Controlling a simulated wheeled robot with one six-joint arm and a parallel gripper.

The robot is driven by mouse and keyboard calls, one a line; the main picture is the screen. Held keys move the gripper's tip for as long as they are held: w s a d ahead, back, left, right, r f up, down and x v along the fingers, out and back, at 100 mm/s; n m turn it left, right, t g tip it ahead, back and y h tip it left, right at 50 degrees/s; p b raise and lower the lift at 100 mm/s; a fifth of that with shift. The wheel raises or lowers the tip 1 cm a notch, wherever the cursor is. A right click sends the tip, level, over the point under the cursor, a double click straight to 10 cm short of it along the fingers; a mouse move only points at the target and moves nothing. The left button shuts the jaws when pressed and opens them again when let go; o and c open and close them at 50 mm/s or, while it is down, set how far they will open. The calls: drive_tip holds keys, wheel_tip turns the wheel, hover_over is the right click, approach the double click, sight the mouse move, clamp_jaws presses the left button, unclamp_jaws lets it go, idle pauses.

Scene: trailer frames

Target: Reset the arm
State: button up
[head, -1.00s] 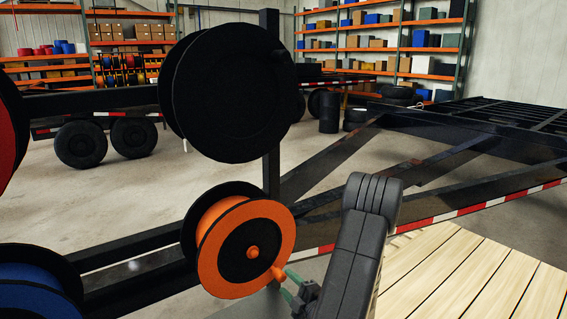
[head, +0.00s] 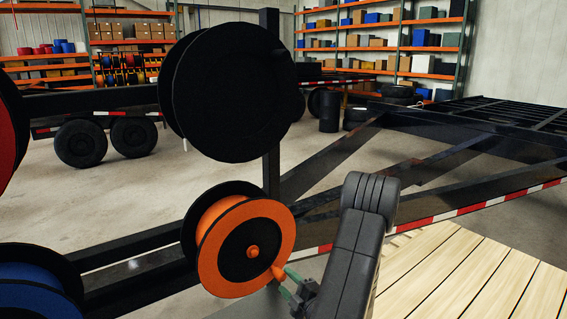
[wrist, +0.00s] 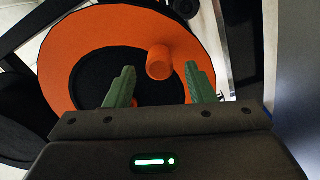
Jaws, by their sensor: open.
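My gripper (head: 287,283) is at the lower right edge of the orange reel (head: 284,238), close to the reel's orange crank knob (head: 278,272). In the wrist view my gripper (wrist: 161,88) has its two green fingers apart, with the orange knob (wrist: 159,62) showing between and just beyond them. Nothing is gripped. Whether a finger touches the knob cannot be told. My dark arm reaches down from the right in the head view.
A large black reel (head: 222,92) hangs above the orange one. A blue reel (head: 35,290) and a red reel (head: 8,130) stand at the left. Black trailer frame beams (head: 440,160) run behind my arm. A wooden deck (head: 450,280) lies at the lower right.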

sight(280, 269)
drive_tip(key=p+x, duration=0.1)
drive_tip(key=x, duration=0.4)
drive_tip(key=shift+w+a+r, duration=0.1)
drive_tip(key=shift+a, duration=0.05)
drive_tip(key=shift+w, duration=0.35)
drive_tip(key=shift+w+d+r+n, duration=0.2)
drive_tip(key=shift+d+r+n, duration=0.25)
drive_tip(key=shift+n, duration=0.35)
drive_tip(key=shift+s+a, duration=0.1)
